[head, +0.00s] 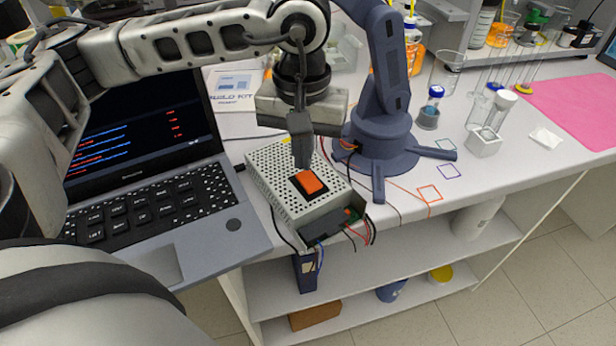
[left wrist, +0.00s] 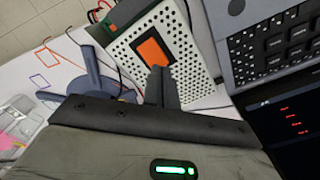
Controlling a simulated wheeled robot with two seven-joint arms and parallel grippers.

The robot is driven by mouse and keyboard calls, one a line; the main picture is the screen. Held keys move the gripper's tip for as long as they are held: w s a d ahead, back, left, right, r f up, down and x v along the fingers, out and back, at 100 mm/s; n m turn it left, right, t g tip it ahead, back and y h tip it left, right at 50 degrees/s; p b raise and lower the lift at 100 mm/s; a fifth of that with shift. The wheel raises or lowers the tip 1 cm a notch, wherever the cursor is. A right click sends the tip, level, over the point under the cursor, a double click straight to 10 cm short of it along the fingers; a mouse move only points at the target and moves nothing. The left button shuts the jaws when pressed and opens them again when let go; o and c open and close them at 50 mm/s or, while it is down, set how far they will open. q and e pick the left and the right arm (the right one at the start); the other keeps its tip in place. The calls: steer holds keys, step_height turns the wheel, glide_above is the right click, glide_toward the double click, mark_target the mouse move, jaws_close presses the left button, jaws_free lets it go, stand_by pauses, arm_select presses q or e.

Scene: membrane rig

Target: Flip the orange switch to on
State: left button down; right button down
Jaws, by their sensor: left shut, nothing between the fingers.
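The orange switch (head: 311,182) is a rocker in a black frame on top of a perforated metal power box (head: 270,163) at the bench's front edge. My left gripper (head: 301,162) points down with its fingers shut and empty, its tips right beside the far-left edge of the switch. I cannot tell whether they touch it. In the left wrist view the shut fingertips (left wrist: 156,72) overlap the edge of the orange switch (left wrist: 152,51). Which way the rocker is tilted is hard to tell. My right gripper is not in view.
An open laptop (head: 150,190) stands left of the box. A blue-grey robot arm on a footed base (head: 380,140) stands close on the right. Loose wires hang from the box front. Vials, glassware and a pink mat (head: 575,105) lie farther right.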

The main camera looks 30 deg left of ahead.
arm_select(q)
steer(key=shift+f+b, duration=0.9)
steer(key=shift+r, duration=0.1)
steer(key=shift+r+p, duration=0.6)
steer(key=shift+r, duration=0.3)
steer(key=shift+r+p, duration=1.35)
steer(key=shift+r, duration=1.3)
